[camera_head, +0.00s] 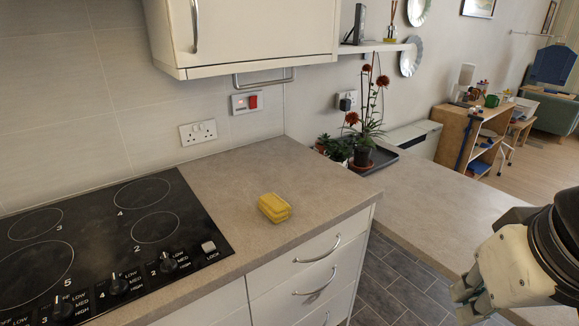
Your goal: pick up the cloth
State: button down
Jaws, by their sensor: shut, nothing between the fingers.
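A small yellow block-like thing (274,207) lies on the beige worktop, right of the hob; it looks like a folded cloth or a sponge, and I cannot tell which. No other cloth shows clearly on the worktop. My gripper (466,297) is at the lower right edge of the view, well to the right of the yellow thing and apart from it. It is shut and empty. Its fingers are small here and partly cut off by the bottom of the picture.
The black hob (105,245) with knobs fills the left. A cabinet (255,35) overhangs the worktop (225,185). Drawers (315,265) with handles are below. The worktop around the yellow thing is clear.

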aim_at(275, 207)
jog(key=i+j, duration=0.2)
jog(key=i, duration=0.3)
jog(key=i+j+u, duration=0.15)
jog(key=i, duration=0.35)
